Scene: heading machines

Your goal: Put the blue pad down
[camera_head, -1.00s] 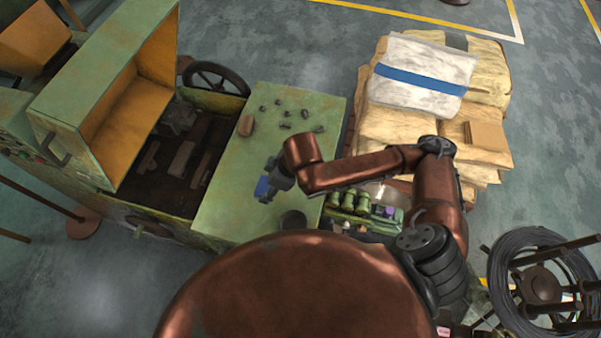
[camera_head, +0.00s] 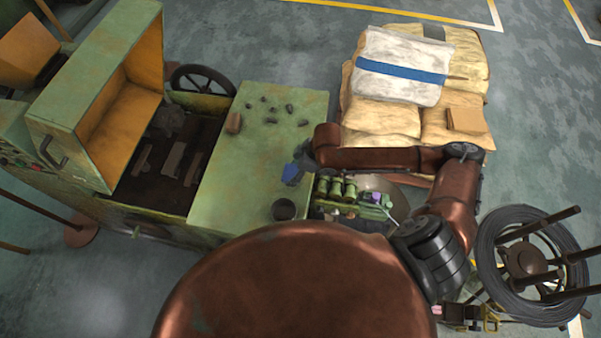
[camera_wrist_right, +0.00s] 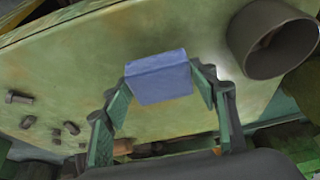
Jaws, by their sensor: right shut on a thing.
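The blue pad (camera_head: 289,172) shows in the head view over the right edge of the green machine top (camera_head: 237,170). My right gripper (camera_head: 295,173) is shut on it. In the right wrist view the blue pad (camera_wrist_right: 158,78) sits between the two green-lined fingertips of my right gripper (camera_wrist_right: 160,85), with the green top behind it. I cannot tell whether the pad touches the top. My left gripper is not in view.
A dark cup (camera_head: 284,209) stands on the near part of the green top. Several small dark bolts (camera_head: 270,120) and a brown block (camera_head: 233,123) lie at its far end. Stacked sacks (camera_head: 400,75) lie beyond.

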